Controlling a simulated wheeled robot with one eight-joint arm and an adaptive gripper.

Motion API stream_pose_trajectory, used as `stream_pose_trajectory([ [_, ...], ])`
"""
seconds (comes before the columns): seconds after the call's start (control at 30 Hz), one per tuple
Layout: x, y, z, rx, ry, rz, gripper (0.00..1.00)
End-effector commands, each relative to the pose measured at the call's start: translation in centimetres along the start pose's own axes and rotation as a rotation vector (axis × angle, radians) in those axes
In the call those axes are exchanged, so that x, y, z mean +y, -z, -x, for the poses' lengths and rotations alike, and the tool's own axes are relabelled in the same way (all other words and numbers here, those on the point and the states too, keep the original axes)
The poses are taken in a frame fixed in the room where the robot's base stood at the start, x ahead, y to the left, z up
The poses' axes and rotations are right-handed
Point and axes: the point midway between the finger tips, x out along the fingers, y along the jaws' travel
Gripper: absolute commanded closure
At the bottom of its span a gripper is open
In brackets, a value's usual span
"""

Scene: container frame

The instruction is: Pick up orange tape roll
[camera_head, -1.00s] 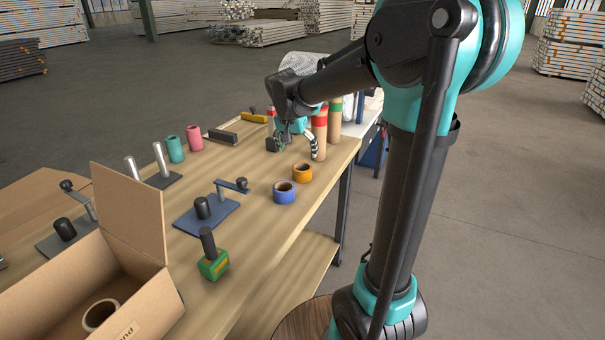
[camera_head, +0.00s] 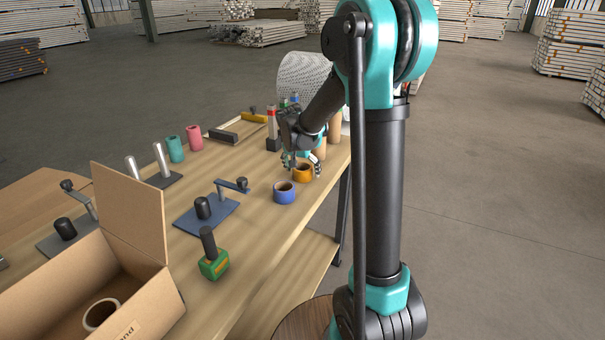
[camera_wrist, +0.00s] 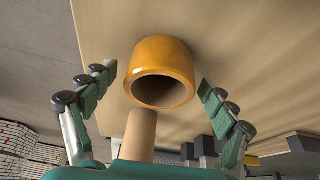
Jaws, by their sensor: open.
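The orange tape roll (camera_head: 302,173) lies flat on the wooden table near its right edge. In the wrist view the orange tape roll (camera_wrist: 162,62) shows with its hollow core, between and beyond the two fingertips. My gripper (camera_head: 302,160) is open just above and behind the roll; in the wrist view my gripper (camera_wrist: 158,85) has a finger on each side, both apart from the roll. The gripper is empty. In the head view the fingers partly cover the far side of the roll.
A blue tape roll (camera_head: 284,193) sits close beside the orange one, nearer the camera. A green block with a dark handle (camera_head: 213,262) and a cardboard box (camera_head: 132,215) stand at the front left. A tan cylinder (camera_wrist: 140,133) stands near the gripper.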

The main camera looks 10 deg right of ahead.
Motion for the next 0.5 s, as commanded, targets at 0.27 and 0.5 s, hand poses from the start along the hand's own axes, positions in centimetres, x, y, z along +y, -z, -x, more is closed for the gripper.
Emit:
stream_pose_trajectory([
  [0.27,0.01,-0.01,-0.17,0.0,0.0,0.0,0.18],
  [0.5,0.01,0.0,-0.16,0.0,0.0,0.0,0.47],
])
